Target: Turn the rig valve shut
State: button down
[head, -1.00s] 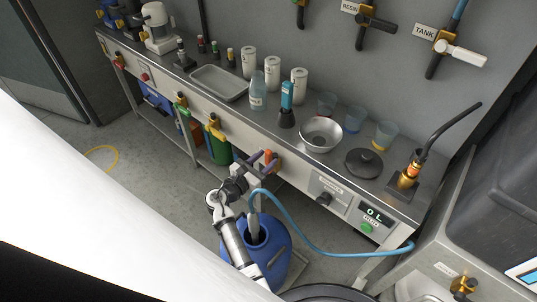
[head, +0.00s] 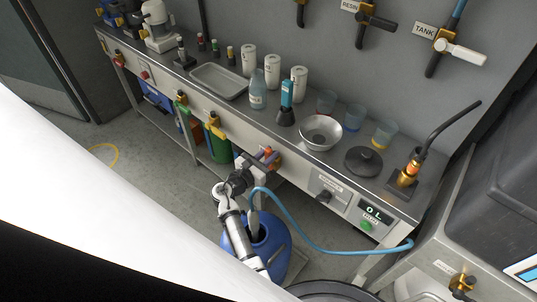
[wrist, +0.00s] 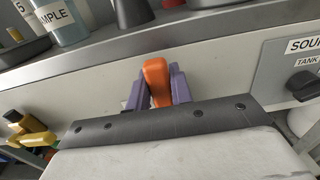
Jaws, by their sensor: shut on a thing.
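An orange valve handle (head: 268,152) sits on a brass fitting (head: 277,163) at the front panel of the steel bench. I cannot read a label that names it as the rig valve. My gripper (head: 262,157) is at the handle, below the bench edge. In the wrist view the orange handle (wrist: 157,80) stands between the purple fingers (wrist: 159,88), which are shut on its sides. The handle leans slightly left at its top there. The fitting behind it is hidden by the fingers.
The bench edge (wrist: 200,22) runs just above the gripper. A blue drum (head: 268,248) stands below my arm, with a blue hose (head: 310,244) looping right. A control panel with a black knob (head: 325,196) is to the right; brass valves (head: 214,125) are to the left.

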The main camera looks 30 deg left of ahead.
jog(key=shift+d, duration=0.1)
jog(key=d+m+b, duration=0.1)
jog(key=m, duration=0.1)
jog(key=d+f+m+b, duration=0.1)
jog(key=m+b, duration=0.1)
jog(key=shift+s+d+m, duration=0.2)
jog(key=shift+d+m, duration=0.2)
jog(key=shift+s+d+f+m+b, duration=0.1)
jog(key=shift+d+f+m+b, duration=0.2)
jog(key=shift+m+b, duration=0.35)
jog(key=shift+d+f+m+b, duration=0.1)
jog(key=shift+d+m+b, duration=0.3)
jog(key=shift+m, duration=0.35)
jog(key=shift+s+d+f+m+b, duration=0.1)
jog(key=shift+d+f+m+b, duration=0.15)
jog(key=shift+m+b, duration=0.4)
jog(key=shift+d, duration=0.1)
jog(key=c, duration=1.2)
grip_release()
jog(key=shift+c, duration=0.2)
jog(key=shift+r, duration=0.1)
notch_tip(320, 180, up, 20)
jog(key=shift+p, duration=0.35)
